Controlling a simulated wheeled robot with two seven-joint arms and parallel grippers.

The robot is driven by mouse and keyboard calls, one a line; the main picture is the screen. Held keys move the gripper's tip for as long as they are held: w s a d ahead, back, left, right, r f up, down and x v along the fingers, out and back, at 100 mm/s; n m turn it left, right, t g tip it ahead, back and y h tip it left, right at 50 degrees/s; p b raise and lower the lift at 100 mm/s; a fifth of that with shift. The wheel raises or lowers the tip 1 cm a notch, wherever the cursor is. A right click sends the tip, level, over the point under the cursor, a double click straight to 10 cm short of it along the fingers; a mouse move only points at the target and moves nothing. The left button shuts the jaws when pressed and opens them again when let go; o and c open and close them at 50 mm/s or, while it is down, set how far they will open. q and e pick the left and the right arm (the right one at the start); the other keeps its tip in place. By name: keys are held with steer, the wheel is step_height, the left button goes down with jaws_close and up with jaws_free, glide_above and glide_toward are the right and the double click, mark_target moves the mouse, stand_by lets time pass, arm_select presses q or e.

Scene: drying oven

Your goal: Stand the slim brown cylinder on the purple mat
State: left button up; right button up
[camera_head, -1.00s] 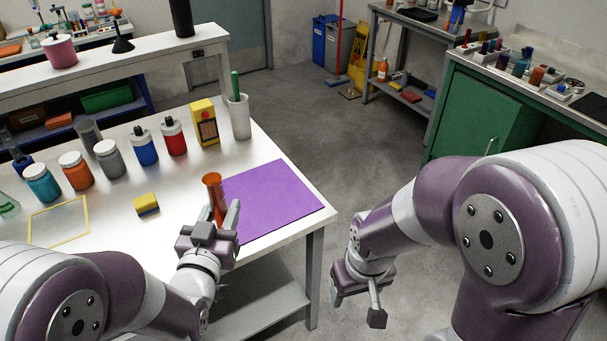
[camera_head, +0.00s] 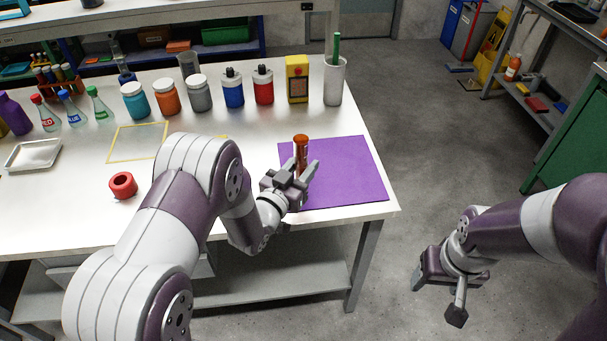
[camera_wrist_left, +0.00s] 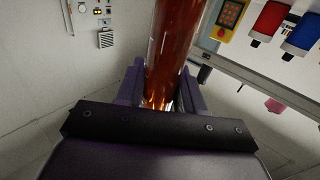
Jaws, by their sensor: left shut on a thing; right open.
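The slim brown cylinder (camera_head: 301,150) stands upright in my left gripper (camera_head: 302,172), which is shut on it. It appears over the left part of the purple mat (camera_head: 350,170). Its lower end is hidden by the fingers, so I cannot tell whether it touches the mat. In the left wrist view the glossy cylinder (camera_wrist_left: 178,45) rises between the two fingers of my left gripper (camera_wrist_left: 165,85). My right gripper (camera_head: 440,295) is open and empty, away from the table on the right, above the floor.
Behind the mat stand a white cup (camera_head: 334,85) with a green stick, a yellow box (camera_head: 297,80) and a row of jars. A red ring-shaped object (camera_head: 123,185) lies on the left. The mat's right part is bare, near the table's right edge.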

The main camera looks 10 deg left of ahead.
arm_select(q)
steer(key=shift+f, duration=0.95)
steer(key=shift+w+f, duration=0.1)
steer(key=shift+f, duration=0.25)
